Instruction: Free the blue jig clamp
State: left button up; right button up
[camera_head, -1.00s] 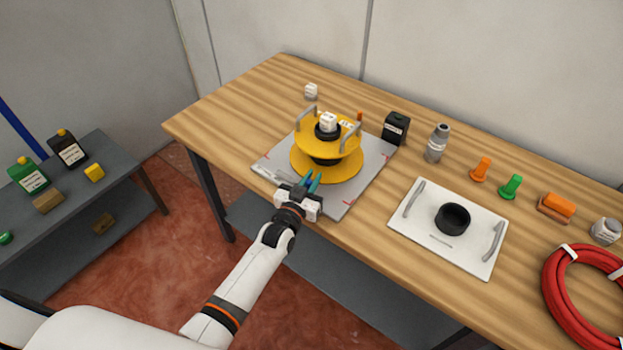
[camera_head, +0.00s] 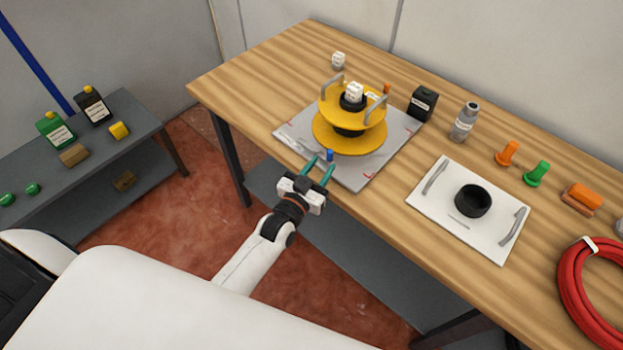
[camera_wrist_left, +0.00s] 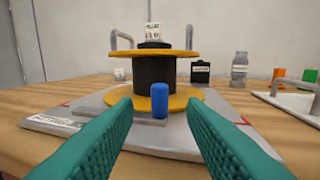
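The blue jig clamp (camera_head: 330,155) is a small upright blue peg at the front edge of the yellow spool-shaped dispenser (camera_head: 350,133). In the left wrist view the clamp (camera_wrist_left: 159,100) stands in front of the dispenser's lower yellow disc. My left gripper (camera_head: 319,170) is open, its teal fingers pointing at the clamp from the front. In the left wrist view the fingers (camera_wrist_left: 160,130) are spread wide, one on each side of the clamp's line, with the clamp beyond them and apart from them. My right gripper is not in view.
The dispenser stands on a grey jig plate (camera_head: 365,175). A white plate (camera_head: 430,205) with a black cup (camera_head: 473,200) lies to the right. A black box (camera_head: 423,103), a grey bottle (camera_head: 464,122) and a red hose coil (camera_head: 590,290) are also on the table.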

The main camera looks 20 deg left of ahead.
pick_arm(q)
jog(key=shift+s+a, duration=0.2)
jog(key=shift+s, duration=1)
jog(key=shift+s+a, duration=0.15)
jog(key=shift+s, duration=1)
jog(key=shift+f, duration=0.1)
